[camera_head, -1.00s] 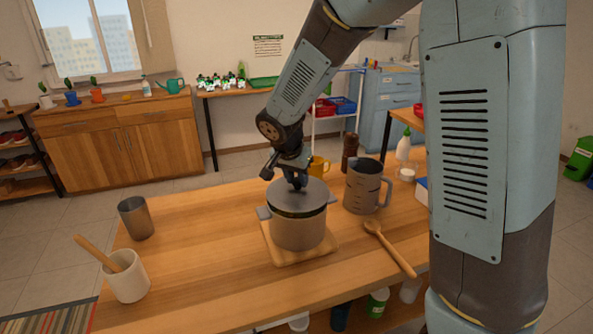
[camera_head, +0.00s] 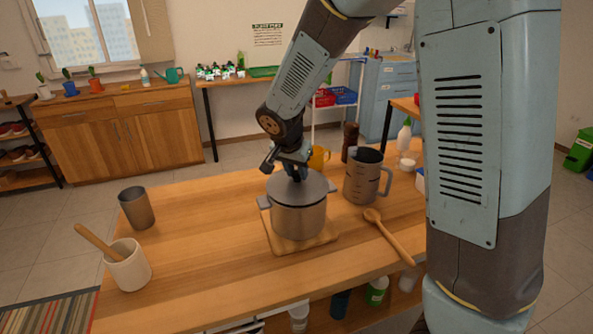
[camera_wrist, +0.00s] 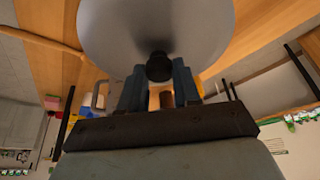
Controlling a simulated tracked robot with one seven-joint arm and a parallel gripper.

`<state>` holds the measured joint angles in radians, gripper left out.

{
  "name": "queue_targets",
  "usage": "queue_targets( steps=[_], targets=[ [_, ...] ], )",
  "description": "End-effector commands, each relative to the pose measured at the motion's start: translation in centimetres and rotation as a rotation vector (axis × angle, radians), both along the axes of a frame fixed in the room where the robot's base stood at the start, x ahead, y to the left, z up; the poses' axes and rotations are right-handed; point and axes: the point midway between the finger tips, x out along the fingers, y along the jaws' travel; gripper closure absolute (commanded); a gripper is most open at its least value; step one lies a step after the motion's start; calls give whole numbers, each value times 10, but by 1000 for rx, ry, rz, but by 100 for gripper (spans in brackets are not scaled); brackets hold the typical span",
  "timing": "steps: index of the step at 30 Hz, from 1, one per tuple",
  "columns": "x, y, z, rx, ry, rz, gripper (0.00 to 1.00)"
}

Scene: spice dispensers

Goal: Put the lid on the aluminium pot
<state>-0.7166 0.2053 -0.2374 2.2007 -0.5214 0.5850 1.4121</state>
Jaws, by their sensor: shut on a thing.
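The aluminium pot (camera_head: 298,220) stands upright on a wooden board (camera_head: 277,244) on the table. The grey lid (camera_head: 315,186) lies over the pot's mouth, and its rim looks level with the pot's rim. My gripper (camera_head: 296,174) is above the lid, shut on the lid's knob. In the wrist view the lid (camera_wrist: 110,30) fills the top middle, with its dark knob (camera_wrist: 158,67) between the fingers of my gripper (camera_wrist: 160,80). The pot is hidden behind the lid in the wrist view.
A metal measuring jug (camera_head: 362,178) stands right of the pot, with a yellow mug (camera_head: 318,158) behind. A wooden spoon (camera_head: 392,235) lies to the right. A metal cup (camera_head: 136,208) and a white crock (camera_head: 128,268) stand left. The table (camera_head: 205,250) between is clear.

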Motion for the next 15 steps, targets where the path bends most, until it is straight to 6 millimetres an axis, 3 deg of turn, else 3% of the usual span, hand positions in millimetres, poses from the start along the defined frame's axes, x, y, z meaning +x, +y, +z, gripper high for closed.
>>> queue_targets(
  steps=[15],
  targets=[
    [0, 0, -5, -1, 1, 1, 100]
  ],
)
